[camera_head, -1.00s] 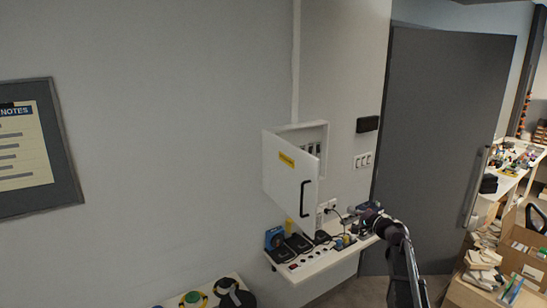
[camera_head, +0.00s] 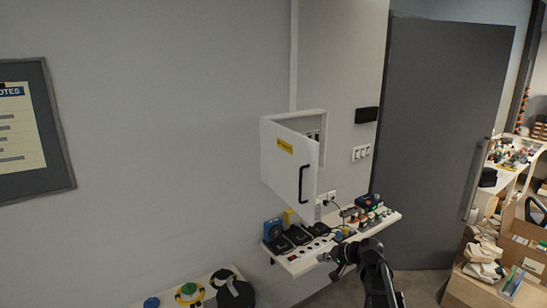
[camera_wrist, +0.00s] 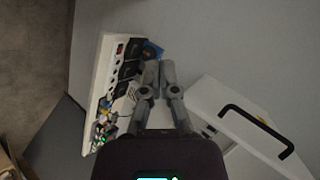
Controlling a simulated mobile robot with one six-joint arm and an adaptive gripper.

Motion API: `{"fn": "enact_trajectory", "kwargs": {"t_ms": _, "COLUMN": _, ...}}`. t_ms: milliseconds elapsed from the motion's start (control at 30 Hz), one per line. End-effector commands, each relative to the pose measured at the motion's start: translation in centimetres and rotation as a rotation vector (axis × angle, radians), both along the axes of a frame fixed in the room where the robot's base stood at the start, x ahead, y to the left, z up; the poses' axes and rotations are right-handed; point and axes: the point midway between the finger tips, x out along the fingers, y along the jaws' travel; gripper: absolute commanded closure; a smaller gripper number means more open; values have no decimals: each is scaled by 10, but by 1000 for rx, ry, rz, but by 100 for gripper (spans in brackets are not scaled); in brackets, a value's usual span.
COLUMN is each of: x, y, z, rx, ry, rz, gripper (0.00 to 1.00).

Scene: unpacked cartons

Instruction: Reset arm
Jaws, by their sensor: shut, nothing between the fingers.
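My gripper (camera_head: 327,258) is shut and empty in the head view, in front of and a little below the front edge of the wall shelf. In the wrist view its fingers (camera_wrist: 159,78) are together at the tips with nothing between them. My dark arm rises from the bottom edge of the head view. A white wall cabinet (camera_head: 308,122) stands above the shelf with its door (camera_head: 283,165) partly open. The door's dark handle (camera_head: 303,185) is apart from my gripper; the handle also shows at right in the wrist view (camera_wrist: 258,130).
The white shelf (camera_head: 298,265) carries chargers, a power strip and small coloured items. A grey door (camera_head: 440,130) is at right. Cartons (camera_head: 520,250) and a stacked bench stand at far right. Round reels (camera_head: 232,292) sit on a low surface at bottom left.

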Motion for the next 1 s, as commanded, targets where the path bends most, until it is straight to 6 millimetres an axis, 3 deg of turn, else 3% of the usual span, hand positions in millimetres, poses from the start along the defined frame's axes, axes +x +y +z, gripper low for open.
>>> {"fn": "enact_trajectory", "kwargs": {"t_ms": 33, "x": -21, "y": 9, "z": -23, "rx": -56, "ry": 26, "rz": 36, "gripper": 100}}
{"fn": "enact_trajectory", "kwargs": {"t_ms": 200, "x": -74, "y": 19, "z": -74, "rx": -260, "ry": 127, "rz": 146, "gripper": 100}}
{"fn": "enact_trajectory", "kwargs": {"t_ms": 500, "x": -168, "y": 12, "z": -146, "rx": -617, "ry": 315, "rz": 299, "gripper": 100}}
{"fn": "enact_trajectory", "kwargs": {"t_ms": 733, "x": -211, "y": -3, "z": -168, "rx": -804, "ry": 418, "rz": 353, "gripper": 100}}
{"fn": "enact_trajectory", "kwargs": {"t_ms": 1000, "x": -220, "y": -7, "z": -170, "rx": -855, "ry": 445, "rz": 363, "gripper": 100}}
